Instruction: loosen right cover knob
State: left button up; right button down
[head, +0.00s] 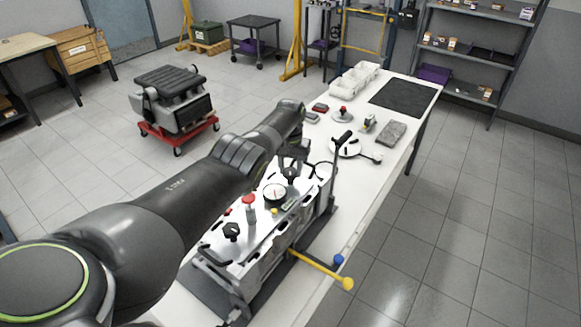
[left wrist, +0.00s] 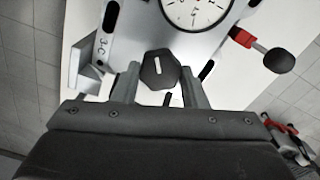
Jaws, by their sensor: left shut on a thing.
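A black faceted knob with a white line on its top (left wrist: 159,70) sits between the two fingers of my left gripper (left wrist: 160,88) in the left wrist view. In the head view this knob (head: 291,174) stands near the far end of the engine cover (head: 255,222), with my left gripper (head: 290,160) down around it. The left gripper is shut on the knob. A second black knob (head: 231,231) stands at the near end of the cover, clear of the gripper. My right gripper is in neither view.
A round dial gauge (head: 275,193) and a red-topped part (head: 248,200) stand close by on the cover. A yellow-handled bar (head: 322,270) sticks out over the front. Farther along the white table (head: 345,205) are a white disc, a grey block (head: 391,133) and white bins (head: 354,80).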

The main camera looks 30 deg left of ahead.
aim_at(290, 170)
pick_arm(q)
jog(key=n, duration=0.5)
jog(key=shift+r+n, duration=0.15)
jog(key=shift+n, duration=0.15)
jog(key=n, duration=0.5)
jog(key=shift+p, duration=0.35)
jog(key=shift+n, duration=0.3)
jog(key=o, duration=1)
jog(key=shift+r+p, duration=0.4)
jog(key=shift+p, duration=0.05)
notch_tip(290, 170, up, 5)
jog(key=p, duration=0.3)
notch_tip(290, 170, up, 12)
jog(key=b, duration=0.3)
jog(key=shift+f, duration=0.25)
